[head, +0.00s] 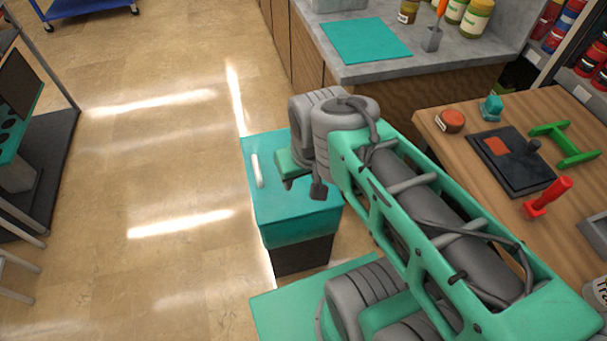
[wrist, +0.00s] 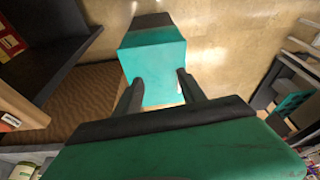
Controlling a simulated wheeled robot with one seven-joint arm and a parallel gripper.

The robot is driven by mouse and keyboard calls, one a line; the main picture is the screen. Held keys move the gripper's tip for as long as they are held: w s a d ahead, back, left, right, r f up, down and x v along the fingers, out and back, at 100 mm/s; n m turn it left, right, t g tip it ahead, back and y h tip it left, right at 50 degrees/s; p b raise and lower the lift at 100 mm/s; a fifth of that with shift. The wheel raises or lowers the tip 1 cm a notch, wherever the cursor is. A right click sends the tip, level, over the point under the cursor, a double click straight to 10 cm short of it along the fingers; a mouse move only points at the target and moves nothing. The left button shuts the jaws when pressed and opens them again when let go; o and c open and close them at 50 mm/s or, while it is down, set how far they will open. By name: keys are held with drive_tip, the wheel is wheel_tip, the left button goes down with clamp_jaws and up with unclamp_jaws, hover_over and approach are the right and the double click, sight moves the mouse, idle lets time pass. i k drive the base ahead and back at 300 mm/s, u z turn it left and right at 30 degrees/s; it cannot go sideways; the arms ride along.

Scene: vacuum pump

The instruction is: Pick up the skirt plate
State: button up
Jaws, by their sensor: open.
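A pale, narrow, rounded piece (head: 257,170) lies on the left part of the top of a teal box (head: 290,225). It may be the skirt plate, but I cannot tell for certain. My gripper (head: 303,188) is over the right part of the box top, to the right of the pale piece and apart from it. In the wrist view my gripper (wrist: 160,88) has its two dark fingers spread, with nothing between them but the teal box (wrist: 150,60) beyond. A small pale sliver shows beside the right finger there. My arm hides part of the box's right side.
The wooden table (head: 450,110) at right holds a dark board (head: 510,160), a green H-shaped part (head: 565,145), a red handled part (head: 548,196) and an orange-brown round part (head: 451,121). A grey counter (head: 375,70) with a teal mat stands behind.

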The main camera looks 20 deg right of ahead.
sight(516, 161)
drive_tip(key=u, duration=0.35)
drive_tip(key=k, duration=1.15)
drive_tip(key=z, duration=0.4)
drive_tip(key=i, duration=1.55)
drive_tip(key=u, duration=0.05)
